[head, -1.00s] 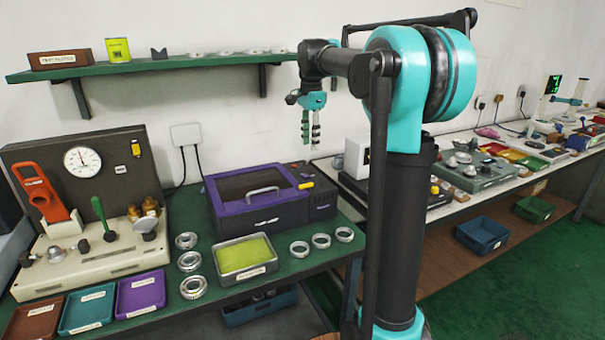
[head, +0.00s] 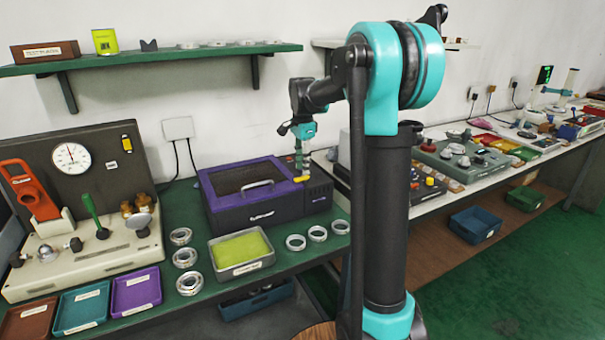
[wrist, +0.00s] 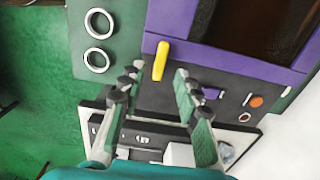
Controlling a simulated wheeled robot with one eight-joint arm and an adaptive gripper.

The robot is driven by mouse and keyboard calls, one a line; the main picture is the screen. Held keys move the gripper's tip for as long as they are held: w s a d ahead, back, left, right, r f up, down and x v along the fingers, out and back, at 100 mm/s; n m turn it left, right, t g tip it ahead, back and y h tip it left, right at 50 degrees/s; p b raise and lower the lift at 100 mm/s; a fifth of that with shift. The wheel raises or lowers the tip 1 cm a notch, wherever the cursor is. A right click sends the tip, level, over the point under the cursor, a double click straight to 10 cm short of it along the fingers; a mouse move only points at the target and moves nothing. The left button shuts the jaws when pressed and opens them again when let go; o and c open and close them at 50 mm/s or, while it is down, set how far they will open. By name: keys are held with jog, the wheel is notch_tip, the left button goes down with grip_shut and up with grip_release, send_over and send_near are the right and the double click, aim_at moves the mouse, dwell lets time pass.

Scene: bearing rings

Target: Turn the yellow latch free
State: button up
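The yellow latch (wrist: 161,61) sits at the edge of the purple lid (wrist: 215,58) of a dark box, and is an upright bar in the wrist view. It also shows as a small yellow piece (head: 302,180) in the head view, partly hidden by my fingers. My gripper (wrist: 157,76) is open, with one fingertip on each side of the latch's lower part in the picture. Gaps show between the latch and both fingers. In the head view my gripper (head: 302,170) points down at the box's right end. Its height above the latch is hard to tell.
Bearing rings (head: 317,234) lie on the green bench in front of the box, beside a tray with a yellow-green pad (head: 240,247). The box's front panel has an orange button (wrist: 256,101). A shelf (head: 150,61) hangs on the wall behind.

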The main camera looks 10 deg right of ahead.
aim_at(303, 177)
jog(key=shift+f, duration=1.7)
grip_shut()
